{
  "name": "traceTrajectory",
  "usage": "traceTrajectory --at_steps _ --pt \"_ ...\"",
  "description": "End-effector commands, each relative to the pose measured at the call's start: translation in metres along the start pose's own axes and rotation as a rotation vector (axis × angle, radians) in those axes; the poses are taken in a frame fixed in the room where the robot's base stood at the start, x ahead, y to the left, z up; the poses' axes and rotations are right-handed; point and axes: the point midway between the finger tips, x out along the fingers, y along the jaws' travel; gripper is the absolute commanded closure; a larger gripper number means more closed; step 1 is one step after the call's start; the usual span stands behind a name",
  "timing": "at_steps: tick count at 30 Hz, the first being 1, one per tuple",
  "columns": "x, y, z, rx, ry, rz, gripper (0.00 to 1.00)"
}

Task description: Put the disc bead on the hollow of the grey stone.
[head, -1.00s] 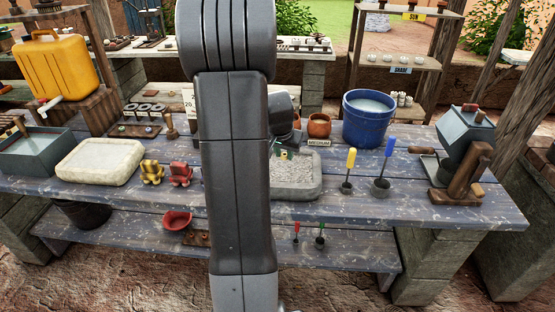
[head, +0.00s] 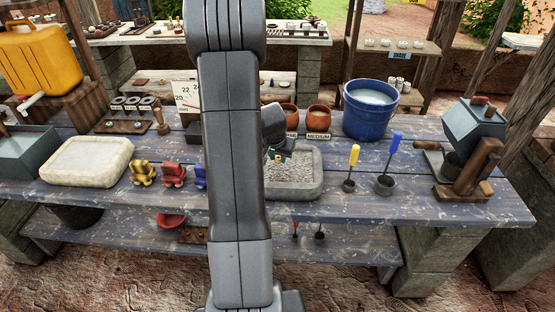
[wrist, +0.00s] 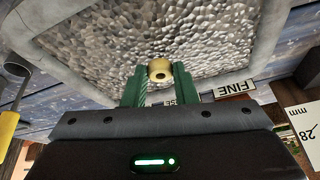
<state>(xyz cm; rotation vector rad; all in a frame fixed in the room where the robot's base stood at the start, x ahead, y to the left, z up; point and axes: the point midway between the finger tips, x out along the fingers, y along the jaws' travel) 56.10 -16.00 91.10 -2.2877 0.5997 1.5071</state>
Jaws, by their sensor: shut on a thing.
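The disc bead (wrist: 160,71) is small, brass-coloured and has a dark hole. My gripper (wrist: 158,84) is shut on it, with a green finger on each side. In the head view my gripper (head: 277,156) is at the grey stone, partly hidden by my arm. The grey stone (head: 308,191) is a rounded slab with a rough, pebbly hollow; its left part is hidden behind my arm. In the wrist view the stone's rim (wrist: 262,42) frames the bumpy hollow, and the bead appears against its near part. I cannot tell the gap between bead and stone.
Right of the grey stone stand yellow-handled (head: 353,160) and blue-handled (head: 391,152) tools. A blue bucket (head: 370,122) stands behind.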

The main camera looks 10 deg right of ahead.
Motion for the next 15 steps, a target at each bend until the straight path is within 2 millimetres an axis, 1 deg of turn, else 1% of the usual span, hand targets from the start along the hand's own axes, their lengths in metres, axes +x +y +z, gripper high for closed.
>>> traceTrajectory --at_steps 1,3,15 --pt "0.008 0.001 0.004 0.000 -0.003 0.001 0.96" --pt "0.013 0.001 0.006 -0.001 -0.002 0.001 0.96" --pt "0.019 0.001 0.007 0.000 0.001 -0.001 0.96"
